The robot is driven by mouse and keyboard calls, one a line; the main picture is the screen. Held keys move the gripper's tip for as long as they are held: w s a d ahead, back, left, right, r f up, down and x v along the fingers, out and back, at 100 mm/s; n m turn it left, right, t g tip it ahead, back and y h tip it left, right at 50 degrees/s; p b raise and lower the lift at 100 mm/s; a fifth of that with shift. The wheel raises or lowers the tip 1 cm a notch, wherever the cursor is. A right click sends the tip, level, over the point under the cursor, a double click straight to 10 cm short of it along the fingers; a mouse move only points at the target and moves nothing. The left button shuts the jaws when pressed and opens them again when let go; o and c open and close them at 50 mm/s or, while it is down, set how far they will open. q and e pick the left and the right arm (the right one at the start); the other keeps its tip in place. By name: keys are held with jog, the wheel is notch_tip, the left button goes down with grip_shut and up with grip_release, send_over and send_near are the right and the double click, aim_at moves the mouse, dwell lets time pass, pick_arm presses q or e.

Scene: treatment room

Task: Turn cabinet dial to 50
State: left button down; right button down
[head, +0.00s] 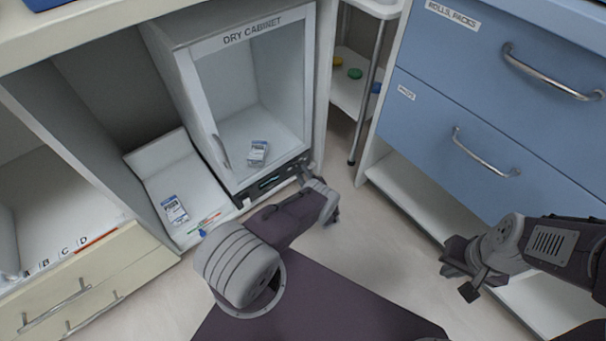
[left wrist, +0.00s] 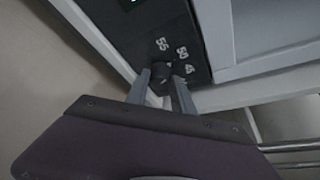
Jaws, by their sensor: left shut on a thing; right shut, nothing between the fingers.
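The dry cabinet (head: 253,35) stands in a bay, with a dark control panel (head: 245,192) along its lower front. In the left wrist view the black dial (left wrist: 160,70) sits on the panel, with the marks 55, 50 and 45 around it. My left gripper (head: 311,176) is at the panel's right end, its fingers shut on the dial from both sides. I cannot tell which mark the dial points to. In the head view the dial is hidden by my gripper. My right gripper (head: 463,279) is shut and empty, over the floor in front of the blue drawers.
A small box (head: 257,152) lies inside the dry cabinet behind its door. Another box (head: 174,210) lies in a white tray (head: 160,163) to the left. Blue drawers (head: 480,110) stand on the right, a trolley (head: 352,85) behind. Open floor lies between cabinet and drawers.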

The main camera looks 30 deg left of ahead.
pick_arm(q)
jog(key=c, duration=1.1)
grip_release()
jog(key=shift+d, duration=0.1)
jog(key=p+v, duration=0.5)
jog(key=v, duration=0.4)
